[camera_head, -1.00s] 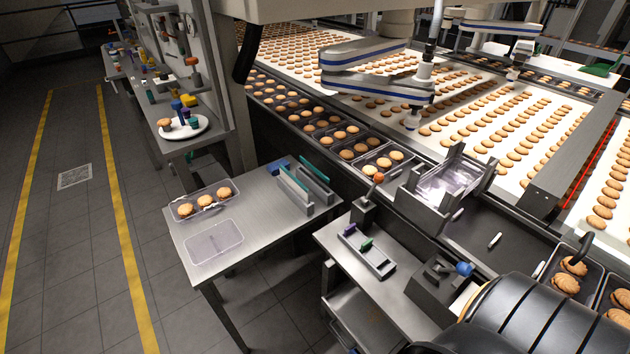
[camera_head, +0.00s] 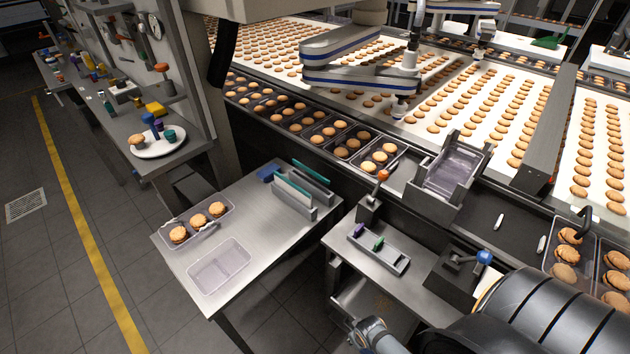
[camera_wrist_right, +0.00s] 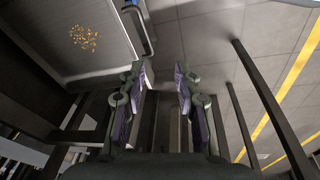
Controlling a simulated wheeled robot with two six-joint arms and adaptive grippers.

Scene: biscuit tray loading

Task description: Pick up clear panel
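A flat clear panel-like piece (camera_head: 220,265), with a faint line dividing it, lies on the front part of the metal side table (camera_head: 262,240). Another clear piece (camera_head: 447,182) sits in the metal fixture (camera_head: 426,200) beside the conveyor. I cannot tell for sure which one is the clear panel. My right gripper (camera_wrist_right: 160,75) shows in the right wrist view with its purple-padded fingers apart and nothing between them. It is over the floor, away from both clear pieces. My left gripper is not in view.
A clear tray with several biscuits (camera_head: 228,218) lies behind the flat piece. Teal-edged plates stand in a grey rack (camera_head: 292,197). A small stand (camera_head: 378,250) holds purple and green pieces. A bin with crumbs (camera_wrist_right: 75,60) shows in the wrist view.

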